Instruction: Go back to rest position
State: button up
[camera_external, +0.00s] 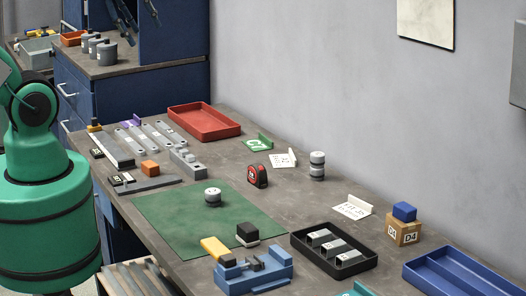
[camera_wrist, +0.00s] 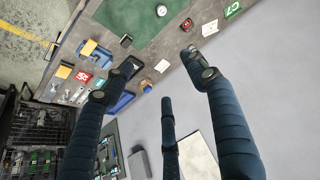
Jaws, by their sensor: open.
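My gripper (camera_wrist: 158,52) shows in the wrist view with its long dark blue fingers spread apart and nothing between them. In the external view the dark fingers of my gripper (camera_external: 135,18) hang at the top edge, and the rest of the hand is out of frame. They appear well clear of the workbench (camera_external: 310,215). A black tray (camera_external: 366,266) at the front of the bench holds several grey metal brackets (camera_external: 333,247). A blue vise (camera_external: 252,275) stands beside the tray, to its left.
A green mat (camera_external: 175,225) carries a grey round piece (camera_external: 212,196). A red tray (camera_external: 205,123), tape measure (camera_external: 257,177), stacked grey cylinders (camera_external: 317,165), wooden block (camera_external: 404,232) and blue tray (camera_external: 460,272) stand around it. A wall (camera_external: 300,70) runs behind the bench.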

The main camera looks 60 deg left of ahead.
notch_tip(320, 180, down, 10)
jog(key=b, duration=1)
jog(key=shift+f, duration=0.2)
